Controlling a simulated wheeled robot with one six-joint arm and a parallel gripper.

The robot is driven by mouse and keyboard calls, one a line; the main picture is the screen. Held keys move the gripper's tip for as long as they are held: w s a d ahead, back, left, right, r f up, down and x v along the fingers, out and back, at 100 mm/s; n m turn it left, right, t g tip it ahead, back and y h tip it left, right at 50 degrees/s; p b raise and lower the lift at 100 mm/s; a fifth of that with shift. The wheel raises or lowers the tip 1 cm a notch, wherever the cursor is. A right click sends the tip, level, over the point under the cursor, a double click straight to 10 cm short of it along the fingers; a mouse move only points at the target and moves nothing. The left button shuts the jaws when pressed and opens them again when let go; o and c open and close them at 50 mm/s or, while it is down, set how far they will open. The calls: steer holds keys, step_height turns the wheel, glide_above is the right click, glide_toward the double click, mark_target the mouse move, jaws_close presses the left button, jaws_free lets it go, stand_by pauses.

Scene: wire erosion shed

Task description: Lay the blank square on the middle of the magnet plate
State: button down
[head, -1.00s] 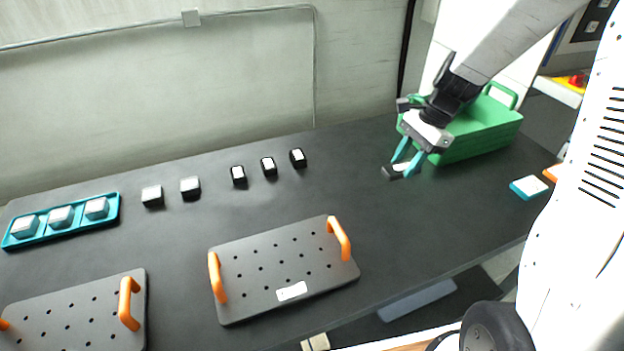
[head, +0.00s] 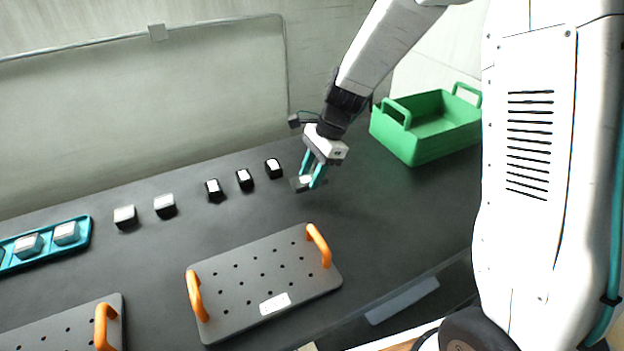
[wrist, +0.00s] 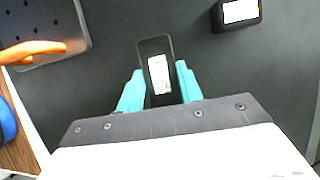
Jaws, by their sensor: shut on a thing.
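My gripper (head: 313,176) is shut on the blank (head: 297,186), a dark flat rectangular piece with a white label on top. In the wrist view the blank (wrist: 157,45) sits between the teal fingers (wrist: 158,92), its far end sticking out beyond them. It appears held above the dark table. A dark perforated plate (head: 240,272) with two orange handles and a white label lies at front centre, left of and nearer than my gripper; I take it as the magnet plate. Its corner and one handle show in the wrist view (wrist: 75,15). Its middle is bare.
A similar plate (head: 62,328) is partly cut off at lower left. Several small black blocks (head: 245,180) with white tops stand in a row behind the plates. A teal tray (head: 83,237) with pale blocks is at far left. A green bin (head: 425,150) stands back right.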

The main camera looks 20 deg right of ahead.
steer(key=shift+f, duration=1.15)
steer(key=shift+f, duration=0.15)
steer(key=c, duration=0.9)
jaws_free()
